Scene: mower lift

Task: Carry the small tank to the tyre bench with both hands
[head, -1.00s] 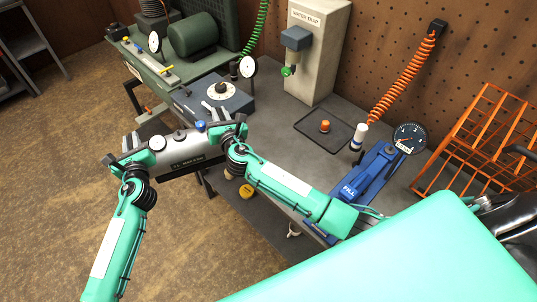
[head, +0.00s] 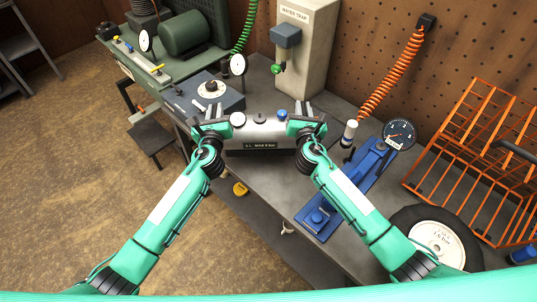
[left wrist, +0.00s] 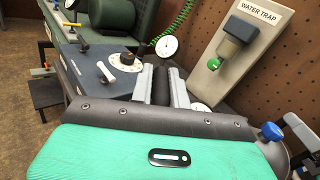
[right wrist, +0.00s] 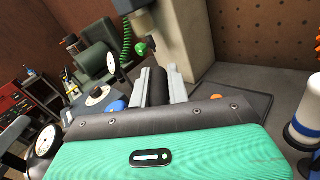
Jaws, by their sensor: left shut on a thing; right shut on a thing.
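The small tank (head: 265,134) is a silver cylinder with a dark label plate, a blue knob and a small gauge on top. In the head view it hangs level between my two grippers, over the front left part of the grey tyre bench (head: 265,185). I cannot tell how far above the top it is. My left gripper (head: 211,112) is shut on the tank's left end handle, and my right gripper (head: 306,114) on its right end handle. The dark handle shows between the fingers in the left wrist view (left wrist: 162,85) and the right wrist view (right wrist: 158,88).
A blue fill stand (head: 365,172) with a gauge stands right of the tank. A tyre (head: 437,237) and an orange rack (head: 480,140) are further right. The water trap post (head: 303,50) stands behind. A blue-grey box (head: 210,93) and green compressor bench (head: 150,65) are at left.

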